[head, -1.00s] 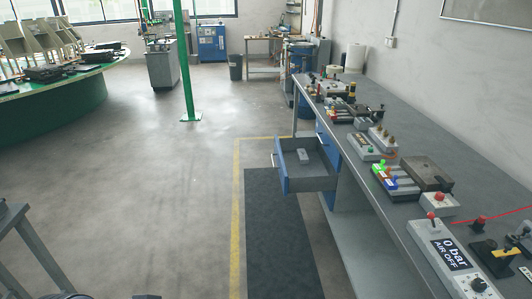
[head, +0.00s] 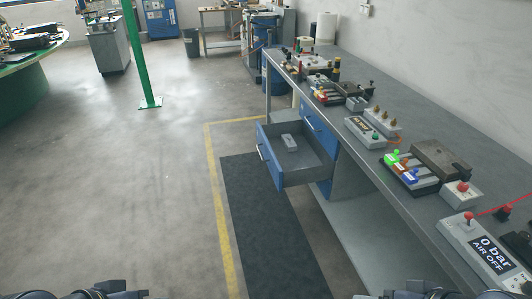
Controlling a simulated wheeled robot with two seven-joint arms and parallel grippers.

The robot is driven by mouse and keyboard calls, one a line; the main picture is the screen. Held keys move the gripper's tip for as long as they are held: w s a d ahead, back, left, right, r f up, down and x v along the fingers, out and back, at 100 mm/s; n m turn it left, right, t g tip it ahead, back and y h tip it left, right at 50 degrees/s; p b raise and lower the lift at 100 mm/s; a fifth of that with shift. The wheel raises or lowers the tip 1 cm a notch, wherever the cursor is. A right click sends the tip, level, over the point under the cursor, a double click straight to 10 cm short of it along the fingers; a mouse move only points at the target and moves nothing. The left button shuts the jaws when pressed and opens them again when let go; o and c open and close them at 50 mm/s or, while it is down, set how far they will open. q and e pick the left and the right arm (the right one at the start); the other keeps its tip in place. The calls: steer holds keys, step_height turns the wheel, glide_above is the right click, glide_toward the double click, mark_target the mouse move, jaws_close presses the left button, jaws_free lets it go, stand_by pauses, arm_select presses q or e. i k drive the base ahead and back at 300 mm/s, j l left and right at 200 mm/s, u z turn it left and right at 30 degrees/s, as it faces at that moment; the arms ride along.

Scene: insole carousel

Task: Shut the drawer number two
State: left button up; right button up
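An open drawer (head: 269,158) with a blue front and grey inside sticks out to the left from under the grey workbench. A small light grey object (head: 289,142) lies in it. A blue closed drawer front (head: 318,125) shows beside it, under the bench top. I cannot read any drawer number. Dark parts of my arms show at the bottom edge, left and right of the middle. Neither gripper's fingers can be seen.
The workbench (head: 362,148) runs along the right and carries control boxes, levers and fixtures. A dark mat (head: 262,215) with a yellow floor line (head: 213,180) lies before the drawer. A green post (head: 138,60) stands at the left. The floor between is clear.

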mark_target(303, 166)
steer(key=i+j+z, duration=0.15)
steer(key=i, duration=0.35)
steer(key=i+j+z, duration=0.15)
steer(key=i, duration=0.35)
steer(key=i+j+z, duration=0.2)
steer(key=i+j, duration=0.15)
steer(key=i, duration=0.15)
steer(key=i+j+z, duration=0.15)
steer(key=i+j, duration=0.2)
steer(key=i, duration=0.15)
